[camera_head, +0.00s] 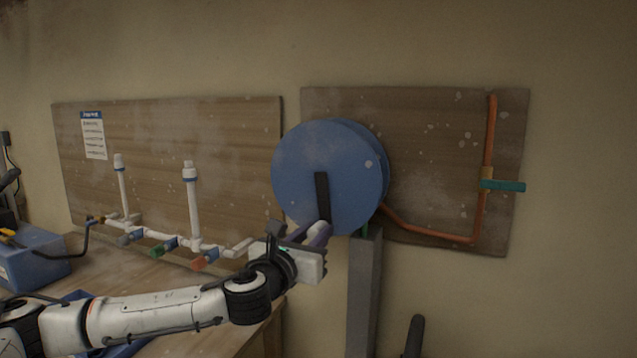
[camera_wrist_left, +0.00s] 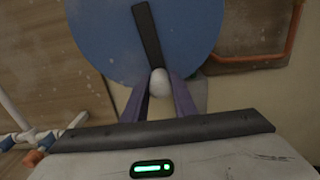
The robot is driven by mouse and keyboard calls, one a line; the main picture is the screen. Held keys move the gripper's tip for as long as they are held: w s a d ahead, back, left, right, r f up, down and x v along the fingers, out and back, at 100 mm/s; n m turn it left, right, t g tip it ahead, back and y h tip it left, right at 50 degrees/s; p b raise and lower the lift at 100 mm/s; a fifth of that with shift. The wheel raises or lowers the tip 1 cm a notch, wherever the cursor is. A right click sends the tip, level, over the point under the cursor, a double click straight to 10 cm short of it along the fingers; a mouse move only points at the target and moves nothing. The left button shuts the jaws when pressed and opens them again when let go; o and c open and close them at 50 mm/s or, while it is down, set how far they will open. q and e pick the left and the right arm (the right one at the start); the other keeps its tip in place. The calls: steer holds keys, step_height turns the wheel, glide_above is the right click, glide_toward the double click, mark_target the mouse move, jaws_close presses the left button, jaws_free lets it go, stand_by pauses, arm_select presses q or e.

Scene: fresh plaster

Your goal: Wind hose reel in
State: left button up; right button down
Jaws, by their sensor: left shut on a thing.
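The hose reel (camera_head: 305,160) is a blue round drum mounted in front of a wooden board. A dark crank arm (camera_head: 321,190) runs down its face from near the middle. In the left wrist view the crank arm (camera_wrist_left: 147,35) slants down to a pale round knob (camera_wrist_left: 159,80). My left gripper (camera_head: 318,236) is at the lower end of the crank, and its purple fingers are shut on the knob. In the left wrist view the fingers stand on either side of the knob. The knob is mostly hidden in the head view. My right gripper is not in view.
An orange pipe (camera_head: 430,232) with a teal-handled valve (camera_head: 503,186) runs on the board right of the reel. A grey post (camera_head: 363,290) stands below the reel. White pipes with coloured valves (camera_head: 165,247) and a blue box (camera_head: 32,262) are at the left bench.

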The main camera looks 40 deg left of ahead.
arm_select(q)
steer(key=shift+a, duration=0.1)
steer(key=a, duration=0.3)
steer(key=s+a+r, duration=0.1)
steer(key=shift+s+a, duration=0.1)
steer(key=shift+a, duration=0.25)
steer(key=shift+s+a+r+p, duration=0.25)
steer(key=shift+a+r+p, duration=0.2)
steer(key=shift+a+r, duration=0.4)
steer(key=shift+s+a+r+p, duration=0.2)
steer(key=shift+a+r+p, duration=0.2)
steer(key=shift+a+r, duration=0.45)
steer(key=shift+a+f, duration=0.1)
steer(key=shift+a, duration=0.1)
steer(key=r, duration=0.1)
steer(key=a+r+p, duration=0.1)
steer(key=r, duration=0.2)
steer(key=shift+s+a+r+p, duration=0.1)
steer(key=shift+s+a+p, duration=0.15)
steer(key=shift+p, duration=0.1)
